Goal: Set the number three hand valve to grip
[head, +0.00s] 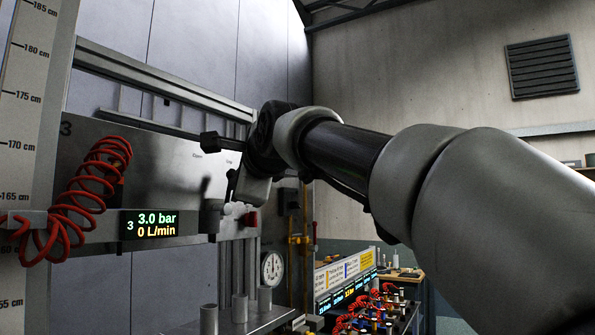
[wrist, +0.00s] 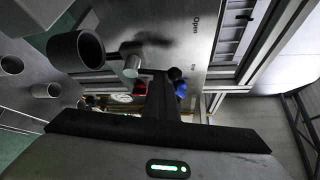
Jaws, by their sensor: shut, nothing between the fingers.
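The station 3 panel (head: 85,165) is on the left in the head view, above a display (head: 151,224) reading 3.0 bar and 0 L/min. "Open" is printed on it, with a second, unclear word to its right. My gripper (head: 231,188) is in front of the panel's right part, below these words. In the wrist view its dark fingers (wrist: 160,78) are together and empty, near a small dark knob (wrist: 175,73) and a blue part (wrist: 181,89). These may belong to the hand valve; the fingers partly hide this area. I cannot tell the valve's setting or any contact.
A coiled red hose (head: 90,190) hangs at the panel's left. A grey tube (wrist: 77,50) and a smaller cylinder (wrist: 132,66) stand out near my fingers. A round gauge (head: 272,268) and a bench with red hoses (head: 365,315) are lower right.

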